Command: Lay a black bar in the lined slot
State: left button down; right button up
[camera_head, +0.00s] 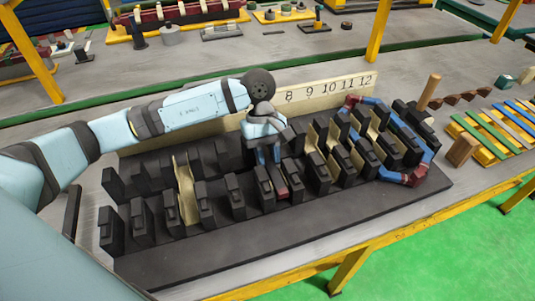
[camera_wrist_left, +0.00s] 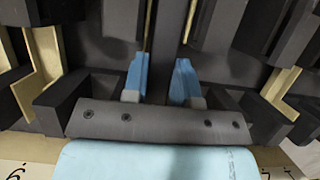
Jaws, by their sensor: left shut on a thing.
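My left gripper (camera_head: 268,160) reaches down among the black teeth of the stator block (camera_head: 300,232), near its middle. In the left wrist view its two blue fingers (camera_wrist_left: 160,85) are closed on a dark strip, which I take as the black bar (camera_wrist_left: 166,45). Thin tan edges (camera_wrist_left: 190,16) run along both sides of the bar, like the walls of a slot liner. Whether the bar touches the slot floor is hidden. Another tan-lined slot (camera_head: 185,190) shows further left, and several lined slots (camera_head: 335,158) lie to the right. My right gripper is not in view.
A red and blue coil (camera_head: 418,152) sits at the block's right end. A numbered board (camera_head: 325,88) stands behind the teeth. Coloured strips (camera_head: 492,133) and wooden blocks (camera_head: 463,150) lie on the right. The bare front of the block is clear.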

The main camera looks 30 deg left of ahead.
pick_arm(q)
jog(key=shift+f, duration=0.3)
jog(key=c, duration=0.8)
grip_release()
jog(key=shift+r, duration=0.25)
jog(key=shift+r, duration=0.55)
